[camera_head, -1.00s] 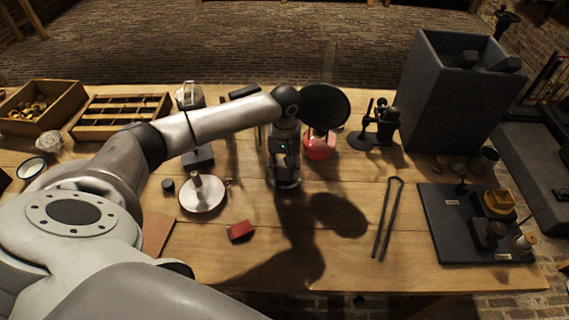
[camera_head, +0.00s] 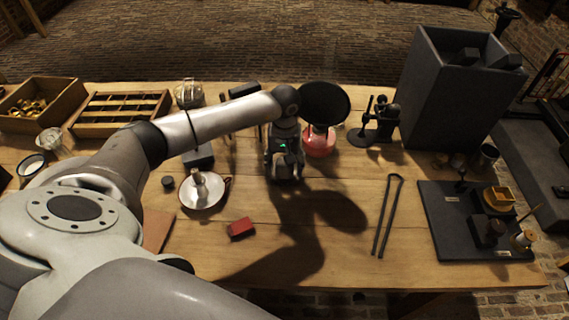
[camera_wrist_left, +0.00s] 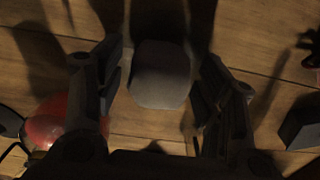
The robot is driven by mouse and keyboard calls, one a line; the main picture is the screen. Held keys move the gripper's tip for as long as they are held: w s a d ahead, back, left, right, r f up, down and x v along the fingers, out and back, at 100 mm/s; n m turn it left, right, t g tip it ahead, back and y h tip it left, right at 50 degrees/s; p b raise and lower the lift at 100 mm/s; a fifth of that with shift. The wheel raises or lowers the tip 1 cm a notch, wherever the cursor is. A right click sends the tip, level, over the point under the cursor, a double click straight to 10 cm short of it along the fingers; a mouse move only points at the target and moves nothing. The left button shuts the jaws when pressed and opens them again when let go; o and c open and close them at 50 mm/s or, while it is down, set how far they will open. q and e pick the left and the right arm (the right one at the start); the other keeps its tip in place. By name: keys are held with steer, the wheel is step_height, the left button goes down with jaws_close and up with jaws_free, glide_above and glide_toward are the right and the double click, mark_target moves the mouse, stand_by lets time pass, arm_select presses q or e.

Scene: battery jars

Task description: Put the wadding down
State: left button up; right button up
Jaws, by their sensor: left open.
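My left gripper (camera_head: 285,172) is low over the middle of the wooden table, with its fingers pointing down. In the left wrist view the gripper (camera_wrist_left: 160,100) is open, with its two fingers spread on either side of a pale grey rounded block, which looks like the wadding (camera_wrist_left: 160,75). A gap shows between the block and the right finger; the left finger is close to it. In the head view the wadding is mostly hidden by the gripper, and I cannot tell just how it rests. My right gripper is not in view.
A red round vessel (camera_head: 319,143) stands close beside the gripper. A white dish (camera_head: 204,191) and a red block (camera_head: 241,228) are to the left and front. Long tongs (camera_head: 386,216) and a dark board (camera_head: 457,232) lie right. The front middle table is clear.

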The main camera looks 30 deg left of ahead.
arm_select(q)
steer(key=shift+w+r, duration=0.1)
steer(key=shift+r, duration=0.35)
step_height(320, 180, up, 11)
steer(key=b, duration=0.2)
steer(key=shift+r+b, duration=0.2)
steer(key=shift+b, duration=0.15)
steer(key=shift+s+f, duration=0.1)
steer(key=shift+s, duration=0.1)
